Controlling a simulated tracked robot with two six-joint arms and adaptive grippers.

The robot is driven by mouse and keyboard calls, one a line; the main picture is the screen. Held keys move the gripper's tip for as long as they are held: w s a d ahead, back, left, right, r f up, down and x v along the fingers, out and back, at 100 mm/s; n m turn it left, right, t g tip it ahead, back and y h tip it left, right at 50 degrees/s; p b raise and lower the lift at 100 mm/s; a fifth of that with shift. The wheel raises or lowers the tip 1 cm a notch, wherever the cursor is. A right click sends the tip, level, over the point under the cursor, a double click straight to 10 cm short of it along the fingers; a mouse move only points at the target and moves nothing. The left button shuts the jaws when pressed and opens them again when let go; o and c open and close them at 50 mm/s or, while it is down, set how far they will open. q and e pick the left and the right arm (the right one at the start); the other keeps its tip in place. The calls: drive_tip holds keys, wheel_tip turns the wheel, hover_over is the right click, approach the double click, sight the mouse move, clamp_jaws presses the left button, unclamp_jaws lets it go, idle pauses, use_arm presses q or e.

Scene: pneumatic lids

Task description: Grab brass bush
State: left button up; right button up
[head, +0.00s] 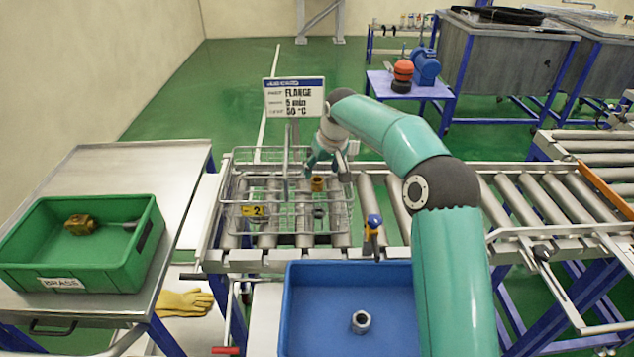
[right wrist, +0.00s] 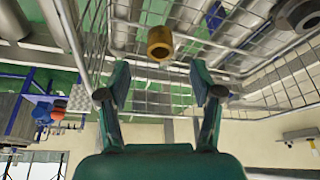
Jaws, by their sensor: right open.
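The brass bush (head: 318,184) is a short golden ring inside the wire basket (head: 238,222) on the roller conveyor. It also shows in the right wrist view (right wrist: 160,43), beyond the fingertips and between their lines. My right gripper (head: 328,167) is at the far side of the basket, close to the bush. In the right wrist view its two fingers (right wrist: 160,94) are spread wide with nothing between them. The bush looks apart from both fingers. My left gripper is not in view.
A grey part (right wrist: 298,15) lies in the basket. The green bin (head: 80,278) at left holds a brass fitting (head: 82,224). A blue tray (head: 300,310) in front holds a grey ring (head: 361,322). A sign (head: 294,98) stands above the basket; its wire walls surround the bush.

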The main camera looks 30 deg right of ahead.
sight(318, 180)
drive_tip(key=shift+x, duration=0.95)
drive_tip(key=p+x, duration=0.2)
drive_tip(key=x, duration=0.2)
drive_tip(key=shift+w+f+p, duration=0.2)
drive_tip(key=shift+f+p, duration=0.1)
drive_tip(key=shift+f, duration=0.2)
clamp_jaws()
